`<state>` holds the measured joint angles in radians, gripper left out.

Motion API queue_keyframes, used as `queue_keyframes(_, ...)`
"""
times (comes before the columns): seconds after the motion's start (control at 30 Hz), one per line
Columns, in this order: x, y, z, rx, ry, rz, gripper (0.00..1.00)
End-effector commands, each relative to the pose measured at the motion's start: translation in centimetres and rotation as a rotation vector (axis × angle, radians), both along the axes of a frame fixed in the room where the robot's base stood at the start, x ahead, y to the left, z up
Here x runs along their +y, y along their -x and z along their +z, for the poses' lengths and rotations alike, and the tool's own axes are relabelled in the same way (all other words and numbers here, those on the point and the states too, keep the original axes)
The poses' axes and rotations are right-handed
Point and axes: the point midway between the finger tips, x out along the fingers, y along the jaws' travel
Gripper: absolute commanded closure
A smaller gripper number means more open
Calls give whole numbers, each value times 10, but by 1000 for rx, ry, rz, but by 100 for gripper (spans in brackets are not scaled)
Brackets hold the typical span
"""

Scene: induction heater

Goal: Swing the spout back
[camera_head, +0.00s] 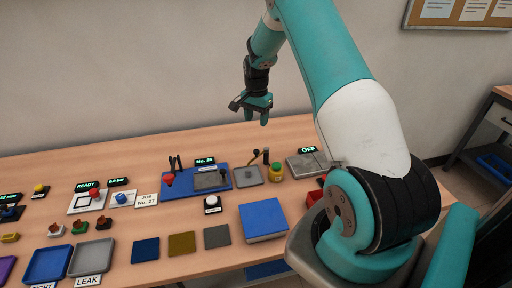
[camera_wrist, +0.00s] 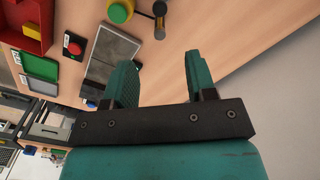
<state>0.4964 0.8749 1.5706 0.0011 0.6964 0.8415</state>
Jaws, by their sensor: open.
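A small dark post with a bent arm, which looks like the spout (camera_head: 265,157), stands at the back of the table by a grey square plate (camera_head: 248,176). In the wrist view a post with a dark end (camera_wrist: 159,28) shows at the top edge and seems to be the same piece, partly cut off. My gripper (camera_head: 250,110) is in the air above and behind the table's back edge, well apart from the spout. Its two teal fingers (camera_wrist: 160,60) are spread with nothing between them.
A blue fixture (camera_head: 190,183) with a red-tipped lever (camera_head: 169,180) is left. A blue block (camera_head: 263,221) lies in front.

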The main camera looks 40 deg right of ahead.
Motion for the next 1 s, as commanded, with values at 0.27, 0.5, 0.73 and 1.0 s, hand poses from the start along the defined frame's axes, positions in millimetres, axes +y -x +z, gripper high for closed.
queue_keyframes(0.27,2,1,-63,4,-3,4,49)
queue_keyframes(0.5,1,1,-111,1,-2,4,49)
queue_keyframes(0.73,1,0,-135,-2,0,4,49)
queue_keyframes(1.0,0,0,-139,-2,1,4,49)
